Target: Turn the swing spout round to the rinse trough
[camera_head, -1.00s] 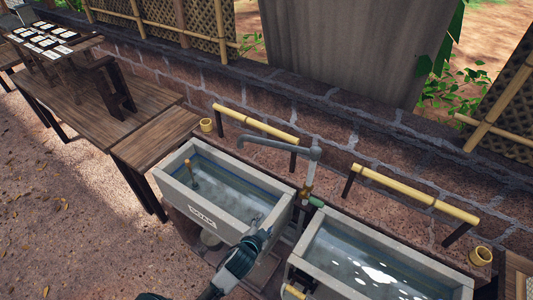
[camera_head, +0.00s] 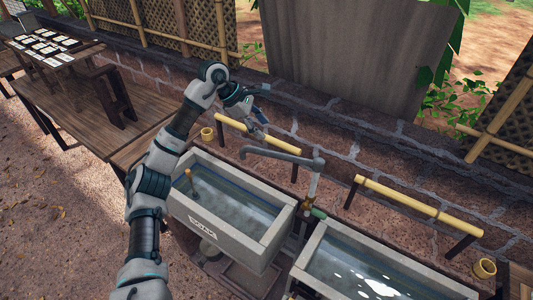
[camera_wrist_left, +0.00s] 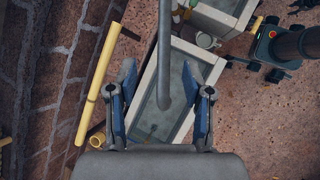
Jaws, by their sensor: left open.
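The swing spout (camera_head: 280,156) is a grey pipe on an upright post between two stone troughs. It points left over the far side of the left trough (camera_head: 237,241), whose front label seems to read SOAK. The right trough (camera_head: 345,289), with no readable label in view, has no spout over it. My left gripper (camera_head: 261,127) is raised near the spout's free end, beyond the left trough. In the left wrist view its open fingers (camera_wrist_left: 165,100) stand either side of the grey pipe (camera_wrist_left: 165,45), with no clear contact. My right gripper is out of view.
Bamboo rails (camera_head: 257,133) and (camera_head: 418,205) run behind the troughs, before the brick wall (camera_head: 330,150). A wooden stick (camera_head: 190,180) stands in the left trough. Bamboo cups (camera_head: 207,134) and (camera_head: 484,269) sit at either end. A wooden table (camera_head: 100,130) is at left.

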